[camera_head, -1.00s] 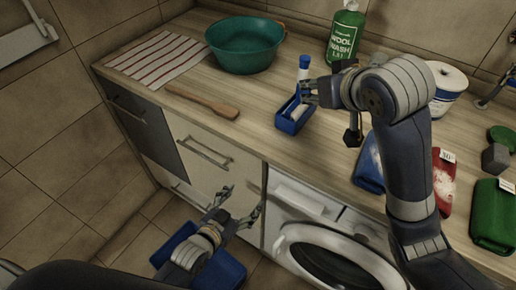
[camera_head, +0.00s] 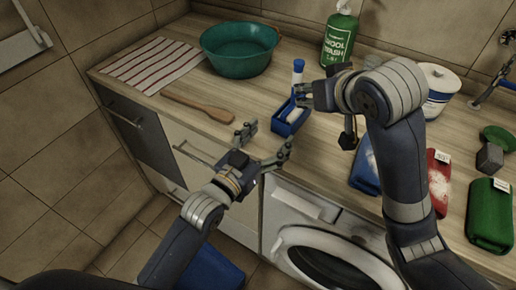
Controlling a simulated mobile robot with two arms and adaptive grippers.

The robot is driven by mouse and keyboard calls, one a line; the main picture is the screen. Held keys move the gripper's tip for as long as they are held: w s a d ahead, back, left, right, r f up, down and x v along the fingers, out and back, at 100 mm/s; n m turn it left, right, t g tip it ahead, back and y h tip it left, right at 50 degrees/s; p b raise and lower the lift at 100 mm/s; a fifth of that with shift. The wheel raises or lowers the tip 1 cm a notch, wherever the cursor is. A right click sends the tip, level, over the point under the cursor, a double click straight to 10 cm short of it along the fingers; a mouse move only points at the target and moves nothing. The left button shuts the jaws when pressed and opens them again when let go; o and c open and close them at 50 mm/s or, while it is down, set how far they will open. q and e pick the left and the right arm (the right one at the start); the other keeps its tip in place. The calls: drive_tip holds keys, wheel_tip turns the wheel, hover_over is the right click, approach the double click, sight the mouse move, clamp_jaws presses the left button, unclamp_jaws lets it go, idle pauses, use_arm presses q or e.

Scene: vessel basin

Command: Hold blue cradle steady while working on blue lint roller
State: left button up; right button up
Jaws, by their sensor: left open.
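The blue cradle (camera_head: 287,128) sits on the wooden counter near its front edge, in the middle of the view. The blue lint roller (camera_head: 297,72) rests in it, its blue handle sticking up at the back and its white roll (camera_head: 294,114) inside the cradle. My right gripper (camera_head: 301,96) is at the roller and cradle from the right; whether its fingers are closed on the roller is hard to tell. My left gripper (camera_head: 265,146) is open and empty, its fingers spread just in front of the counter edge, below and left of the cradle, apart from it.
A wooden paddle (camera_head: 200,105), a striped cloth (camera_head: 150,64) and a teal basin (camera_head: 240,48) are on the left of the counter. A green wool wash bottle (camera_head: 340,38) stands behind. Blue, red and green (camera_head: 490,213) items lie right. A washing machine (camera_head: 320,245) is below.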

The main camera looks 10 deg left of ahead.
sight(280, 125)
use_arm(q)
drive_tip(key=shift+x, duration=2.45)
drive_tip(key=c, duration=1.1)
